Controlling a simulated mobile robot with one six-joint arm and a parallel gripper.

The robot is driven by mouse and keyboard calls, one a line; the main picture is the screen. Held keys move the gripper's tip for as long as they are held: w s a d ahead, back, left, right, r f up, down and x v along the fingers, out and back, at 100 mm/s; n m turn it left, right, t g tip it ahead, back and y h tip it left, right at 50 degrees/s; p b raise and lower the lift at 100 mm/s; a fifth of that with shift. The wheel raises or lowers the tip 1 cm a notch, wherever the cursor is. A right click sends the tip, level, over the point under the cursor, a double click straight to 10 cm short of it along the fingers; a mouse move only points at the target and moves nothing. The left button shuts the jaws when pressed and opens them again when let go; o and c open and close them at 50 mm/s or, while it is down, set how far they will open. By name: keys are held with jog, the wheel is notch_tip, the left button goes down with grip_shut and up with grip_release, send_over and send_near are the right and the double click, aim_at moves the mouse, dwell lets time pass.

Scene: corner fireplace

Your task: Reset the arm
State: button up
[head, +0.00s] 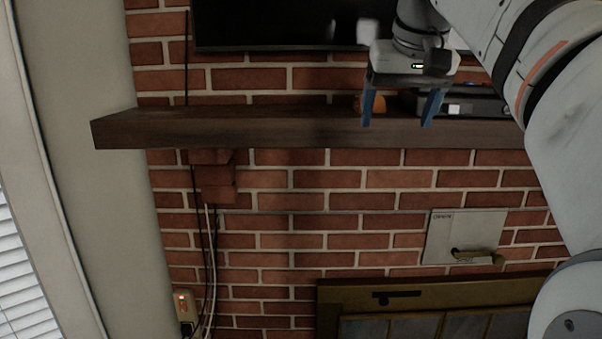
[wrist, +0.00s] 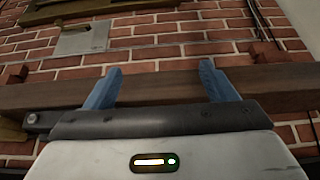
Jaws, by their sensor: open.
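My gripper (head: 398,122) is at the upper right in the head view, in front of the dark wooden mantel shelf (head: 240,128). Its two blue fingers point down and stand apart, with nothing between them. In the wrist view my gripper (wrist: 160,85) shows both blue fingers spread and empty, with the mantel (wrist: 160,88) behind them. The arm comes in from the right side of the head view.
A small orange object (head: 371,103) and a dark box-like device (head: 470,105) are on the mantel near my gripper. A dark screen (head: 275,22) hangs above. A grey wall plate (head: 464,236) and brass-framed fireplace (head: 430,295) are below. Cables hang at left.

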jog(key=s+f+b, duration=0.2)
jog(key=s+f, duration=0.3)
jog(key=f, duration=0.9)
jog(key=s+f+g+b, duration=0.1)
jog(key=s+f, duration=0.5)
jog(key=f, duration=0.9)
jog(key=s+f+g+b, duration=0.1)
jog(key=s+f+b, duration=0.2)
jog(key=f, duration=1.2)
jog(key=s, duration=0.3)
jog(key=shift+b, duration=0.3)
jog(key=shift+o, duration=0.4)
